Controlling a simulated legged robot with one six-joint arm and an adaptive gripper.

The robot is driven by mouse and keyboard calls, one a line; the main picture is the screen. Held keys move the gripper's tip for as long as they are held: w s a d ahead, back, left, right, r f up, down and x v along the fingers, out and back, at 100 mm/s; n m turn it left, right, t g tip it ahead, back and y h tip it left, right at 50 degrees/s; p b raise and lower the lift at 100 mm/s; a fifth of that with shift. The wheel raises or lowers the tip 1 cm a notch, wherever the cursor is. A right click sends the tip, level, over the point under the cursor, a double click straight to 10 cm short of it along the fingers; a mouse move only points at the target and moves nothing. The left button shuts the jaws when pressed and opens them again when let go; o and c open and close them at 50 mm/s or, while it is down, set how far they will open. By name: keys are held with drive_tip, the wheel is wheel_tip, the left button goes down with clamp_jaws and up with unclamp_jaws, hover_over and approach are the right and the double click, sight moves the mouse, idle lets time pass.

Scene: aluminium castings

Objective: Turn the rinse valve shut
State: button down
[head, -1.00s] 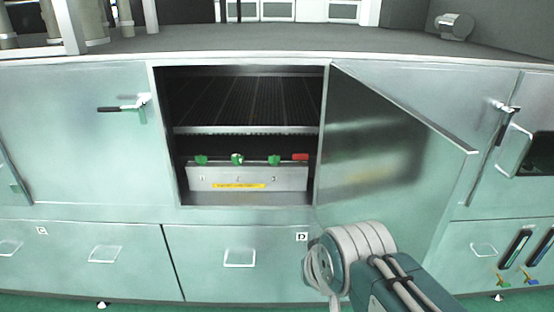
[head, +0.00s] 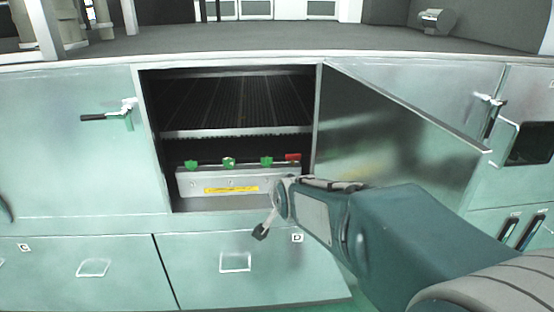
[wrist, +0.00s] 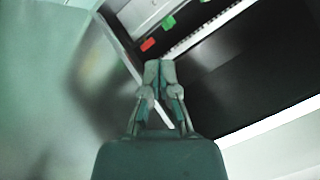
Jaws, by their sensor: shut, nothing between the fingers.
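A grey manifold box (head: 187,184) with a yellow label stands inside the open cabinet. Along its top are several valves with green handles, such as the left one (head: 191,165), the middle one (head: 229,163) and the right one (head: 266,162). A red piece (head: 293,157) sits at the right end. I cannot tell which one is the rinse valve. In the wrist view my gripper (wrist: 160,68) is shut and empty, with the red piece (wrist: 148,45) and a green handle (wrist: 168,22) beyond its fingertips. In the head view my arm's end is in front of the box's right end.
The open cabinet door (head: 400,130) stands to the right of the opening. A slatted shelf (head: 235,132) spans the cabinet above the valves. Drawer fronts (head: 235,262) lie below. A closed door with a black handle (head: 93,117) is on the left.

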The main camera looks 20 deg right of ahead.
drive_tip(key=w+d+f+m+t+h, duration=0.1)
drive_tip(key=w+d+f+m, duration=0.15)
drive_tip(key=w, duration=0.25)
drive_tip(key=w+d+f+m+t+h, duration=0.1)
drive_tip(key=w+d+f+m+t, duration=0.15)
drive_tip(key=w, duration=0.35)
drive_tip(key=m+t+h, duration=0.2)
drive_tip(key=m+t, duration=0.1)
drive_tip(key=m, duration=0.4)
approach(288, 159)
drive_tip(key=x, duration=0.7)
drive_tip(key=shift+w+d+r, duration=0.15)
drive_tip(key=shift+w+d, duration=0.15)
drive_tip(key=shift+w, duration=0.05)
drive_tip(key=shift+a+g, duration=0.2)
drive_tip(key=shift+g, duration=0.05)
